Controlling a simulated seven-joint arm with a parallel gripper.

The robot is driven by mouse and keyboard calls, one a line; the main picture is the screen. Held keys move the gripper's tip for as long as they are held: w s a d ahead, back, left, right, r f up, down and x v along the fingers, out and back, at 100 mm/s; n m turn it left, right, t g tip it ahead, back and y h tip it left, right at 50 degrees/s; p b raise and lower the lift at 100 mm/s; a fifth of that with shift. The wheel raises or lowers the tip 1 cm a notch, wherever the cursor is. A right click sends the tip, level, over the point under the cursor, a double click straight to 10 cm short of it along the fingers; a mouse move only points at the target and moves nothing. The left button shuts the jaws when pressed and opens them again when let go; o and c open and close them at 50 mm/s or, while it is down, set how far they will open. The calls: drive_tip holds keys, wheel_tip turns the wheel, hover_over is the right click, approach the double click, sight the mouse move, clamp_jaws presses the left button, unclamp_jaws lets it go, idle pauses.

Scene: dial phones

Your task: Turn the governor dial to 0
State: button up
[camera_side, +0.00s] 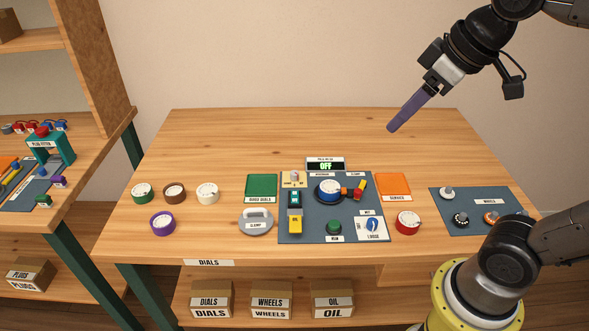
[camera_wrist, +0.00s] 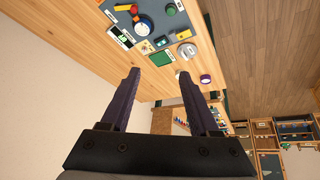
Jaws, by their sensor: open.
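The blue-grey control panel (camera_side: 265,226) lies mid-table and also shows in the wrist view (camera_wrist: 177,20). A small pale knob (camera_side: 294,177) stands at its back left corner, beside small labels. A large blue-and-white round part (camera_side: 328,190) sits near its back middle. A blue-and-white knob (camera_side: 372,224) is at its front right. The labels are too small to tell surely which is the governor dial, and its setting is unreadable. My gripper (camera_side: 391,127) is high above the table's back right, touching nothing. In the wrist view its two purple fingers (camera_wrist: 159,74) stand apart and empty.
Several loose dials (camera_side: 163,224) lie further left. The table's back is clear.

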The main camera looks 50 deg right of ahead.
drive_tip(key=w+r+g, duration=0.1)
drive_tip(key=w+r, duration=0.1)
drive_tip(key=w, duration=0.8)
drive_tip(key=g, duration=0.4)
hover_over(294, 172)
wheel_tip(294, 172, down, 21)
drive_tip(key=shift+n+g, duration=0.3)
drive_tip(key=shift+n, duration=0.1)
wheel_tip(294, 172, down, 14)
drive_tip(key=shift+s+r, duration=0.1)
drive_tip(key=shift+s, duration=0.05)
clamp_jaws()
